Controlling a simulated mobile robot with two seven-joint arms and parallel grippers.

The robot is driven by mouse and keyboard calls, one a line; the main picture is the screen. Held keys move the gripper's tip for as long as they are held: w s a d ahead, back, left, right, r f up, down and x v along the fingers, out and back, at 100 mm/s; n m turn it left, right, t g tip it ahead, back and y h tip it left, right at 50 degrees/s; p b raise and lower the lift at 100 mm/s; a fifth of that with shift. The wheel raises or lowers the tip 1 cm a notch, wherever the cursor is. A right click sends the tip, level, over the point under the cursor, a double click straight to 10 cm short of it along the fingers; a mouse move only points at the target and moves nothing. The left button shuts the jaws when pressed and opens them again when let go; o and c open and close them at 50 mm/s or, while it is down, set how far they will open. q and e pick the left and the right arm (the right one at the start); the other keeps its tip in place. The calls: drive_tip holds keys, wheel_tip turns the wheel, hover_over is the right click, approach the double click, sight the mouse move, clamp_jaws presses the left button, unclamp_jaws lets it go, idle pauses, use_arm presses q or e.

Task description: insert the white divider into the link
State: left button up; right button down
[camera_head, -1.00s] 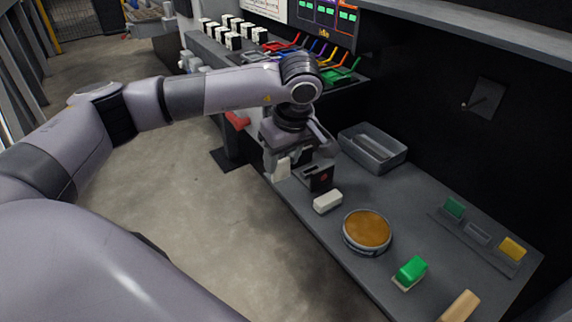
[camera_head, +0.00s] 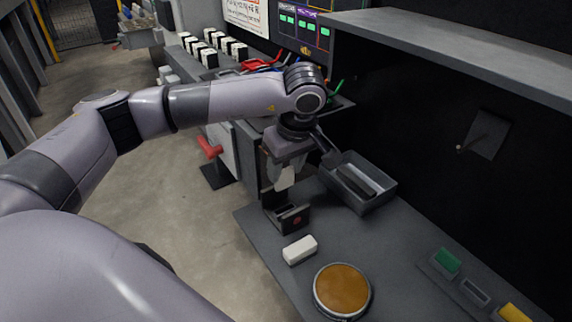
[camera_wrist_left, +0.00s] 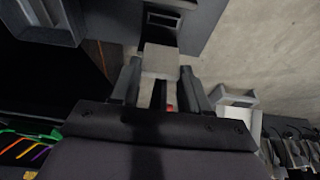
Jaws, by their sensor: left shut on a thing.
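The white divider (camera_head: 284,178) is held by my left gripper (camera_head: 282,162), just above and left of the black link's red-marked face. In the left wrist view the fingers (camera_wrist_left: 160,88) are shut on the pale divider (camera_wrist_left: 160,60). The black link (camera_head: 293,219) stands on the grey bench near its left edge. In the wrist view the link (camera_wrist_left: 196,32) lies just beyond the divider, with a rectangular opening facing the camera. The divider's far edge overlaps it in the picture, so I cannot tell whether they touch. My right gripper is not in view.
A white block (camera_head: 300,250) and a round orange-topped tin (camera_head: 341,290) stand on the bench in front of the link. A grey tray (camera_head: 375,202) lies behind it to the right. A shelf (camera_head: 450,48) overhangs the back.

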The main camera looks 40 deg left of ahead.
sight(286, 187)
use_arm(q)
drive_tip(key=shift+f, duration=0.1)
wheel_tip(286, 187, down, 5)
drive_tip(key=b, duration=0.4)
drive_tip(key=shift+f, duration=0.2)
drive_tip(key=shift+f+b, duration=0.1)
drive_tip(key=shift+b, duration=0.2)
idle(1.6)
drive_tip(key=shift+f+b, duration=0.15)
drive_tip(key=shift+b, duration=0.2)
drive_tip(key=shift+f, duration=0.3)
drive_tip(key=shift+f+b, duration=0.95)
